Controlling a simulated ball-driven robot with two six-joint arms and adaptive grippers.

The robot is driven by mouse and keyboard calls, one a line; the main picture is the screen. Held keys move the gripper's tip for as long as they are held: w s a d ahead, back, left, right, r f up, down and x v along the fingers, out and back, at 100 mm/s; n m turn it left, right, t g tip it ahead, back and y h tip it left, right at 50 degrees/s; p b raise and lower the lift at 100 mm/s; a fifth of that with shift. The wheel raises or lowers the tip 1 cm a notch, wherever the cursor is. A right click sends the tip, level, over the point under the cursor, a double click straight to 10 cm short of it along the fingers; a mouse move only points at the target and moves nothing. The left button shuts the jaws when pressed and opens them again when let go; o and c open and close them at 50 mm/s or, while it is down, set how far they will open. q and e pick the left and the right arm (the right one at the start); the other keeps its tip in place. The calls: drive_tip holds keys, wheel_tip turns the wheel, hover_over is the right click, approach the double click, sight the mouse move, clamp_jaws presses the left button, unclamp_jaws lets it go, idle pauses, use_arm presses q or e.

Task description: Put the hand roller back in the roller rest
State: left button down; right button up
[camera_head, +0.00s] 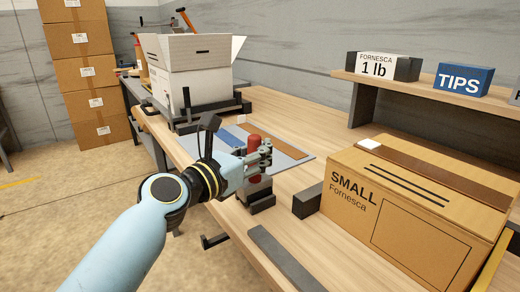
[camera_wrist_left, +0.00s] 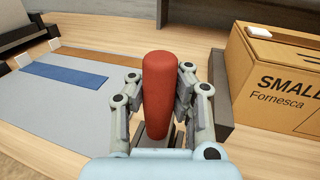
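The hand roller shows as an upright red handle (camera_head: 254,143) in the head view, and it fills the middle of the left wrist view (camera_wrist_left: 158,90). My left gripper (camera_head: 258,157) reaches it from the left and is shut on it, with a finger on each side (camera_wrist_left: 160,88). Directly below the handle is a dark block-like stand (camera_head: 260,203), which looks like the roller rest. The roller's lower end is mostly hidden by my fingers, so I cannot tell whether it touches the stand. My right gripper is not in view.
A grey mat (camera_head: 290,153) with blue and brown strips lies behind the gripper. A closed SMALL carton (camera_head: 420,220) stands at right, beside a dark block (camera_head: 307,200). A white open box (camera_head: 190,85) stands at the back. A dark bar (camera_head: 285,260) lies near the front edge.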

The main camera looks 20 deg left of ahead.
use_arm(q)
drive_tip(key=shift+f, duration=0.15)
idle(0.4)
drive_tip(key=c, duration=1.3)
unclamp_jaws()
drive_tip(key=shift+o, duration=0.2)
